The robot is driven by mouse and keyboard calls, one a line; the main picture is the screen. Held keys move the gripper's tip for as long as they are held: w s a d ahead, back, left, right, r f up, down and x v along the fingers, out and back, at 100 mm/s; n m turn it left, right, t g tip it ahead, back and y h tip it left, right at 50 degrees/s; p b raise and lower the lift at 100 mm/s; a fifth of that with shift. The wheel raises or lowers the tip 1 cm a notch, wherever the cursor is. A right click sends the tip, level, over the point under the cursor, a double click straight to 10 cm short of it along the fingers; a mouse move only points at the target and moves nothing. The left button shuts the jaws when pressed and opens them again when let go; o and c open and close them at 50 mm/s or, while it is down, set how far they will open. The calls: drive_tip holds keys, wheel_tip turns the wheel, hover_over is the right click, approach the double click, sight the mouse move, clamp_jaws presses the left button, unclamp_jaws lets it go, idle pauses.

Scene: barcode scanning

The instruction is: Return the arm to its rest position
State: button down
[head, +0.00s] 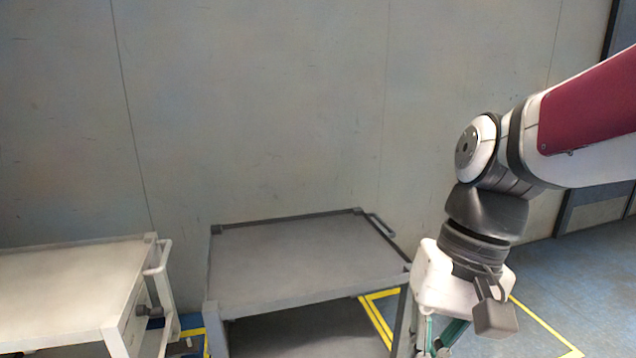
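My arm comes in from the right edge and bends down at the wrist. My gripper (440,337) points down at the bottom of the head view, in front of the right end of the grey cart (305,258). Its white body and the upper parts of its teal and dark finger links show. The fingertips are below the picture edge, so I cannot see whether they are open or hold anything.
The grey cart's top is bare. A lighter cart (65,290) with a side handle stands at the left, also with a bare top. A grey wall (250,110) rises behind both. The blue floor (575,290) with yellow lines looks clear at right.

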drive_tip(key=s+d+n+t+h, duration=0.1)
drive_tip(key=s+d, duration=0.3)
drive_tip(key=s, duration=0.3)
drive_tip(key=s+d+t+h, duration=0.1)
drive_tip(key=s+d+h, duration=0.1)
drive_tip(key=s+d, duration=0.3)
wheel_tip(320, 180, up, 26)
drive_tip(key=s+a+t+p, duration=0.1)
drive_tip(key=t+p, duration=0.2)
drive_tip(key=p, duration=2.1)
drive_tip(key=shift+t, duration=0.3)
drive_tip(key=shift+a+f, duration=0.1)
